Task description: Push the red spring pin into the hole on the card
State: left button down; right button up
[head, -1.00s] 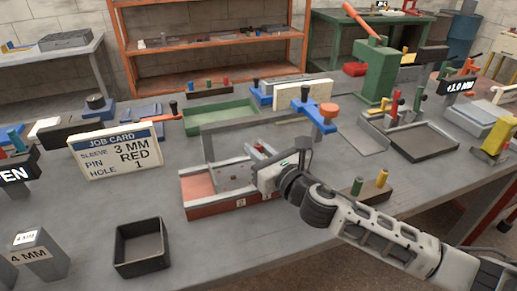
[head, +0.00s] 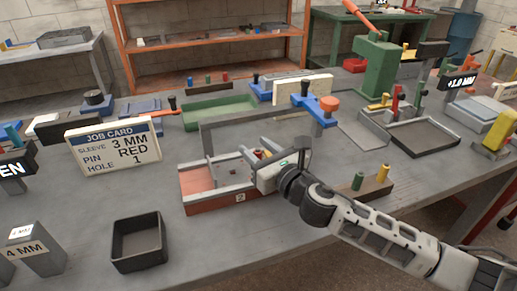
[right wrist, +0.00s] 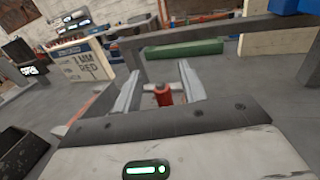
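The job card (head: 115,148) reads sleeve 3 MM, pin RED, hole 1. A red-and-grey fixture (head: 222,200) sits at the middle of the bench, with a number label on its front face. My right gripper (right wrist: 160,88) reaches over the fixture's right part. In the right wrist view its two fingers are apart, with the red pin (right wrist: 163,95) upright between them. Gaps show on both sides of the pin. The head view mostly hides the fingers and pin behind the gripper body. The hole is not clearly visible. My left gripper is not in view.
A grey frame bar (head: 245,119) stands just behind the fixture. A block with green and yellow pins (head: 363,191) is close to my right arm. A black open box (head: 138,243) stands front left. A green tray (head: 220,112) lies behind. The front middle bench is clear.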

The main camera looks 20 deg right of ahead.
jog(key=shift+f, duration=0.25)
jog(key=shift+s, duration=0.2)
jog(key=b+v, duration=0.3)
jog(key=v, duration=1)
jog(key=shift+s+d, duration=0.15)
jog(key=shift+s, duration=0.2)
jog(key=shift+s+d+r, duration=0.1)
jog(key=shift+s+d, duration=0.05)
jog(key=shift+s, duration=0.3)
jog(key=shift+s+d+r, duration=0.1)
jog(key=shift+s+r, duration=0.05)
jog(key=shift+s, duration=0.3)
